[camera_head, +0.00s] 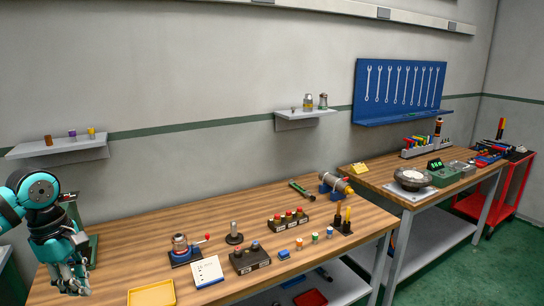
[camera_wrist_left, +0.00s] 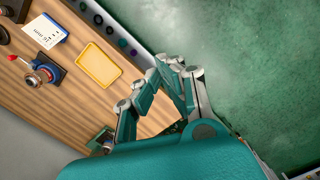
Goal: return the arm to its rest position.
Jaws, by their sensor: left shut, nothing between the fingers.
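My left arm comes in at the left of the head view, with its teal and grey gripper (camera_head: 74,284) pointing down by the left front end of the wooden workbench (camera_head: 130,240). In the left wrist view the fingers of this gripper (camera_wrist_left: 178,64) are drawn together with nothing between them. They hang over the bench's edge, with green floor beyond. A green and grey device (camera_head: 92,250) stands on the bench behind the arm and is mostly hidden by it. My right gripper is not in view.
Near the gripper lie a yellow tray (camera_head: 152,294), a white card (camera_head: 207,272) and a small blue device with a red-knobbed lever (camera_head: 182,252). Pipe fittings, blocks and a clamped cylinder (camera_head: 338,184) stand farther right. A wall shelf (camera_head: 60,147) hangs above the left end.

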